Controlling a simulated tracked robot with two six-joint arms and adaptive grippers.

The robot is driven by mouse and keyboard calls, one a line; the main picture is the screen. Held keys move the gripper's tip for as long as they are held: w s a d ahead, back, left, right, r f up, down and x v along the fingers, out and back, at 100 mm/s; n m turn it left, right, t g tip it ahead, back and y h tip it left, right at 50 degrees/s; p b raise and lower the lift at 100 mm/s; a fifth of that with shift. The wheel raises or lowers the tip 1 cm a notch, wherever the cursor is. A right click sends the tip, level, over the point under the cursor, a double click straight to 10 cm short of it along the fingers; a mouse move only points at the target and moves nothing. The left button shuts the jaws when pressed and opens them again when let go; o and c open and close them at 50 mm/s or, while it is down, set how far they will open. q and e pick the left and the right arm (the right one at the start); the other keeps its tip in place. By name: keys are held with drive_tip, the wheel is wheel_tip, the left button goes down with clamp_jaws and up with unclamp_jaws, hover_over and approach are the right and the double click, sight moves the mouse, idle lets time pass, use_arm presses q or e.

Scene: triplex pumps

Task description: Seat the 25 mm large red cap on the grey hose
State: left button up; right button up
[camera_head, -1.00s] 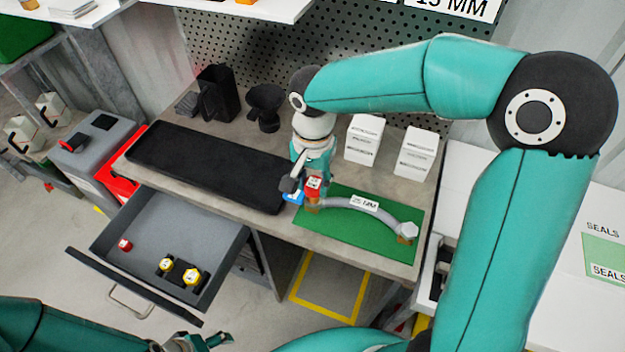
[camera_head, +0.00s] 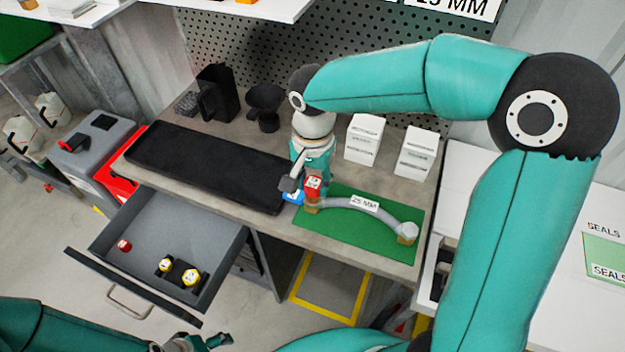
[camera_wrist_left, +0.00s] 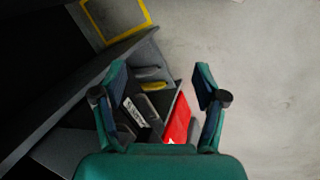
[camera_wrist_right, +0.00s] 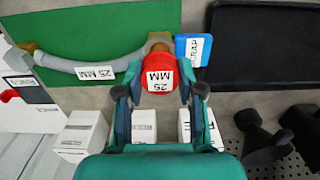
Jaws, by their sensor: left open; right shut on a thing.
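The large red cap (camera_wrist_right: 158,72), marked 25 MM, is held between the fingers of my right gripper (camera_wrist_right: 160,92). In the head view the red cap (camera_head: 313,184) is at the left end of the grey hose (camera_head: 345,203), by its brass-coloured fitting. In the right wrist view the hose (camera_wrist_right: 60,65) runs left from a brass fitting (camera_wrist_right: 158,40) that touches or nearly touches the cap's far side; how deep the cap sits on it is hidden. My left gripper (camera_wrist_left: 158,95) is open and empty, away from the bench near the floor and a drawer.
The hose lies on a green mat (camera_head: 350,235). A blue label block (camera_wrist_right: 193,50) stands beside the cap. A black tray (camera_head: 200,165) lies to the left. An open drawer (camera_head: 150,225) holds a small red cap (camera_head: 124,245) and two yellow ones. White boxes (camera_head: 364,139) stand behind.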

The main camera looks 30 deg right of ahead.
sight(313, 183)
drive_tip(key=shift+f+b, duration=1.4)
drive_tip(key=shift+f, duration=0.1)
drive_tip(key=o, duration=0.8)
drive_tip(key=shift+r, duration=0.1)
wheel_tip(313, 183, up, 12)
drive_tip(key=shift+f, duration=0.1)
